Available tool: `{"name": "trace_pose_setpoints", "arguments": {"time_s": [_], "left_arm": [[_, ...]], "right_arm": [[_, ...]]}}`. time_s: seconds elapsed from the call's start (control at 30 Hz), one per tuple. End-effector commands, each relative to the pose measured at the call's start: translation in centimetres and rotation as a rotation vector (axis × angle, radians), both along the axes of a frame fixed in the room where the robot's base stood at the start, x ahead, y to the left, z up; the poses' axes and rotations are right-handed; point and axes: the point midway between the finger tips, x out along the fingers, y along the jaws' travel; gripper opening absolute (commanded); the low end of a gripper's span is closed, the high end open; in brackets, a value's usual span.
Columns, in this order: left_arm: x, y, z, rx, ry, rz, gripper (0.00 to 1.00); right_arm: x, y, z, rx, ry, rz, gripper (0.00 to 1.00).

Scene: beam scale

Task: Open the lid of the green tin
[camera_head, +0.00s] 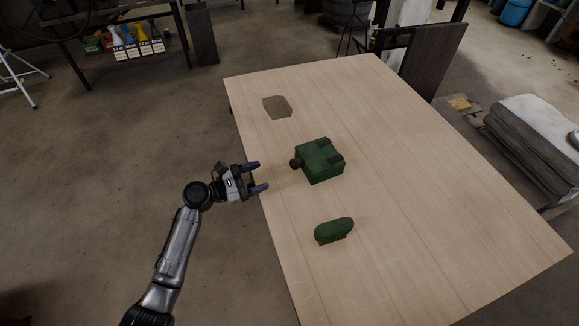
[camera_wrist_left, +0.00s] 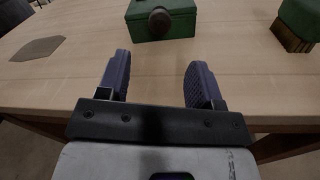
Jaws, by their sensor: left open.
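The green tin (camera_head: 322,165) sits on the wooden table with its lid shut. It has dark hinge-like pieces on its far right side and a dark round knob (camera_head: 296,162) on the side facing my left gripper. In the left wrist view the tin (camera_wrist_left: 178,22) is ahead of the fingers, its knob (camera_wrist_left: 159,20) facing me. My left gripper (camera_head: 262,176) is open and empty at the table's left edge, apart from the tin and in line with the knob. My right gripper is not in view.
A green brush (camera_head: 334,229) with brown bristles lies nearer on the table (camera_head: 420,200), right of the tin in the left wrist view. A flat brown patch (camera_head: 277,107) lies near the far left corner. The table's right side is clear.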

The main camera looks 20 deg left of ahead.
Motion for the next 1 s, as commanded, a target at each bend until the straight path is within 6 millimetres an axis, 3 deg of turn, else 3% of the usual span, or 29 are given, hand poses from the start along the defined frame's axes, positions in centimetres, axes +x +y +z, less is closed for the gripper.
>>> {"name": "trace_pose_setpoints", "arguments": {"time_s": [0.2, 0.5, 1.0], "left_arm": [[3.0, -3.1, 0.0, 0.0, -0.001, -0.001, 0.6], [6.0, -6.0, 0.0, 0.002, -0.001, -0.001, 0.6], [7.1, -7.1, 0.0, 0.004, 0.0, -0.001, 0.6]], "right_arm": [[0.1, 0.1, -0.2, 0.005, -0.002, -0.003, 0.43], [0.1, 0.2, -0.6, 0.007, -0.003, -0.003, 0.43], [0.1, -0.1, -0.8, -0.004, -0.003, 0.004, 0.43]]}}
